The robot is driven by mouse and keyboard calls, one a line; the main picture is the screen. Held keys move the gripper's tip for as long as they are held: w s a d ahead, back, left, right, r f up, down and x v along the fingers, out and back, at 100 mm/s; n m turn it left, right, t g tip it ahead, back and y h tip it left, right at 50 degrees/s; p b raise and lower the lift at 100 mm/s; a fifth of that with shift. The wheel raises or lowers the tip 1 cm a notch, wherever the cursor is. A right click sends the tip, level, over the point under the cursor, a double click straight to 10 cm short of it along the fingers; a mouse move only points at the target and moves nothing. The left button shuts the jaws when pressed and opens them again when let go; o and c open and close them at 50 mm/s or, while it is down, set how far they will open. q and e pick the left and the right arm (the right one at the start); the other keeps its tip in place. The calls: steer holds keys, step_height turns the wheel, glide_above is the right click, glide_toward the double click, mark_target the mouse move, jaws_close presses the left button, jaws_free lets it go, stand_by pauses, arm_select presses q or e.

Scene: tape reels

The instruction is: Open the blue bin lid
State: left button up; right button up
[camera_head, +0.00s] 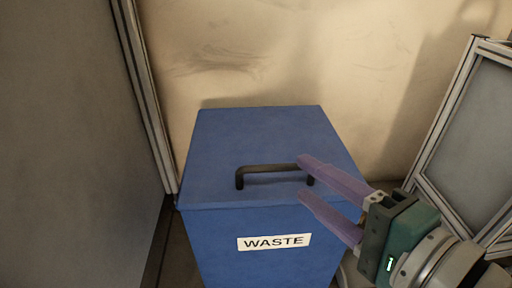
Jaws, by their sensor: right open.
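A blue bin (218,255) stands in the middle of the head view, with a white label reading WASTE (274,242) on its front. Its blue lid (262,138) lies flat and closed on top. A black bar handle (268,168) is fixed across the lid near its front edge. My right gripper (304,178) comes in from the lower right with its two purple fingers apart and empty. Its fingertips are at the right end of the handle, one behind and one in front in the picture; whether they touch it I cannot tell. My left gripper is not in view.
A grey panel with a metal frame post (146,95) stands close to the left of the bin. A stained beige wall (290,55) is behind it. A metal-framed grey panel (470,140) stands at the right. Some floor shows between the bin and that panel.

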mark_target(278, 170)
steer(key=shift+m+t+h, duration=0.3)
steer(key=shift+m+h, duration=0.1)
steer(key=shift+m, duration=0.3)
steer(key=w+a+f+b, duration=0.1)
steer(key=w+f, duration=0.1)
steer(key=w, duration=0.1)
steer(key=w+a+f+b, duration=0.1)
steer(key=w, duration=0.2)
steer(key=w+a+f+b, duration=0.1)
steer(key=w+f+b, duration=0.1)
steer(key=w, duration=0.2)
steer(key=shift+a+f, duration=0.1)
steer(key=shift+f, duration=0.2)
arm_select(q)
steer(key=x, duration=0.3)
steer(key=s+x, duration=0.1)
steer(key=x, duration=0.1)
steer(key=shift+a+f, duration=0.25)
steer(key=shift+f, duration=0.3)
arm_select(e)
steer(key=c, duration=0.6)
jaws_close()
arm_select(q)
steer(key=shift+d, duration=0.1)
